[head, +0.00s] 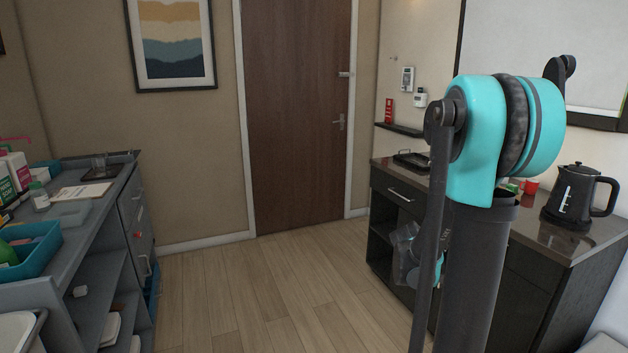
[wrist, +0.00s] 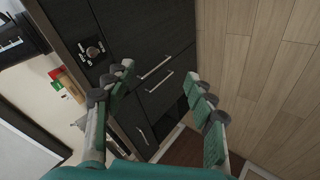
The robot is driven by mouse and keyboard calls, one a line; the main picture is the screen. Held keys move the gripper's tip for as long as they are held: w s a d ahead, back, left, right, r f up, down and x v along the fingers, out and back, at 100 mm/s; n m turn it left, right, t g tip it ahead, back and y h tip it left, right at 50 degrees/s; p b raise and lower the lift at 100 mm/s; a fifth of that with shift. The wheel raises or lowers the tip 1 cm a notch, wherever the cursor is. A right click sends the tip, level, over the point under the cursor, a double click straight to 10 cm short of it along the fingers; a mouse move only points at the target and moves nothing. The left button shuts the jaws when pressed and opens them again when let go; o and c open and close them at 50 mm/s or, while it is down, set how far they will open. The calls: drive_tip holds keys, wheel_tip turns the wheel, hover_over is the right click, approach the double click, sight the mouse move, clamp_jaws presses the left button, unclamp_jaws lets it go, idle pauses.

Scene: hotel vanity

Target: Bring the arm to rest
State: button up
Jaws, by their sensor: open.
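My arm stands in the right part of the head view, with its teal joint (head: 478,140) high and in front of the dark cabinet. The arm hangs down from there. Part of its lower end, grey and teal, shows beside the cabinet front, mostly hidden behind the arm's dark links. In the wrist view my gripper (wrist: 160,78) is open, its two green-and-grey fingers wide apart. Nothing is between the fingers. Beyond them are the dark drawer fronts and the wood floor.
The dark cabinet (head: 528,238) bears a black kettle (head: 577,197), red cups and a dark tray (head: 412,160). A grey shelf cart (head: 88,211) with bottles and a teal bin (head: 35,253) stands at left. The wood floor (head: 255,295) between them is clear, up to a closed brown door (head: 295,110).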

drive_tip(key=s+a+f+y, duration=0.2)
drive_tip(key=s+a+y, duration=0.1)
drive_tip(key=s+a, duration=0.6)
drive_tip(key=s+a+f+g+y, duration=0.1)
drive_tip(key=s+a+y, duration=0.3)
drive_tip(key=s+a, duration=0.5)
drive_tip(key=shift+s+a+f+m, duration=0.3)
drive_tip(key=shift+s+f, duration=0.1)
drive_tip(key=shift+s, duration=0.25)
